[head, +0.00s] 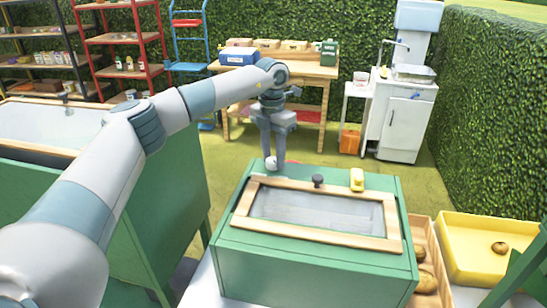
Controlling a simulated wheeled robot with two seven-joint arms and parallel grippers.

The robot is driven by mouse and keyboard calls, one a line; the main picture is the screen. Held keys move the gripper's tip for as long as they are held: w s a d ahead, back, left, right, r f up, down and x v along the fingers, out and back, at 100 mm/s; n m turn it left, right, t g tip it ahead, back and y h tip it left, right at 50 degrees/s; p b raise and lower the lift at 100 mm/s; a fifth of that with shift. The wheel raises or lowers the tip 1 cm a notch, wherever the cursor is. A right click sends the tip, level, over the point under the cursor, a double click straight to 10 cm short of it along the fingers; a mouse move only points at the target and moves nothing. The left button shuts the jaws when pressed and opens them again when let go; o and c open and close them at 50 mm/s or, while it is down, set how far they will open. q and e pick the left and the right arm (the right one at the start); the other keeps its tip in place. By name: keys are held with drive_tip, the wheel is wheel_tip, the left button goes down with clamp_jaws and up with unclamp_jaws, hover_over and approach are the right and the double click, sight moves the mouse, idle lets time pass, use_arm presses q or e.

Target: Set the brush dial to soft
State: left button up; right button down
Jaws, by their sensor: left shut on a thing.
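My left gripper (275,157) points down at the back left corner of a green box (300,262). It is shut on a small pale round knob (270,163), which may be the brush dial; its markings are too small to read. A bit of red (294,162) shows just right of the fingers, behind the box edge. A dark knob (318,181) and a yellow block (357,180) stand along the back of the box top. My right gripper is not in view.
The box top has a wood-framed clear panel (393,222). A yellow tray (450,250) and a wooden crate (415,228) with potatoes stand at the right. Another green unit (160,220) stands left. A wooden workbench (312,71) and white sink cabinet (400,125) stand behind, across open grass.

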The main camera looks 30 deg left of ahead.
use_arm(q)
drive_tip(key=shift+r+n, duration=0.1)
drive_tip(key=shift+n, duration=1.1)
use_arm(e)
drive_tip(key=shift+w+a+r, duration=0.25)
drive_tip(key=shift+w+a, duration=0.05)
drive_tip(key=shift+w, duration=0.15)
use_arm(q)
drive_tip(key=o, duration=1)
drive_tip(key=shift+o, duration=0.2)
